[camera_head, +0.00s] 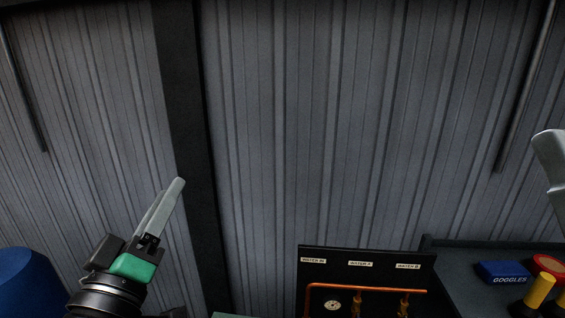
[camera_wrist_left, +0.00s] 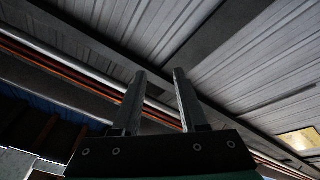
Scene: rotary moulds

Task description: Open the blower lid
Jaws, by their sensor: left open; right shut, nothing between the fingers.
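No blower or blower lid can be made out in either view. My left gripper (camera_head: 172,186) points up and to the right in front of the ribbed wall in the head view. In the left wrist view its two fingers (camera_wrist_left: 160,74) stand apart with nothing between them, so it is open and empty. At the right edge of the head view, light grey fingers of my right gripper (camera_head: 549,140) show, shut and empty. The rest of that gripper is cut off by the frame.
A black panel (camera_head: 318,274) with water labels and orange pipes stands at bottom centre. A dark bench (camera_head: 462,268) at right carries a blue goggles box (camera_head: 503,272) and yellow-topped items. A blue drum (camera_head: 22,283) is bottom left. Open space lies between the grippers.

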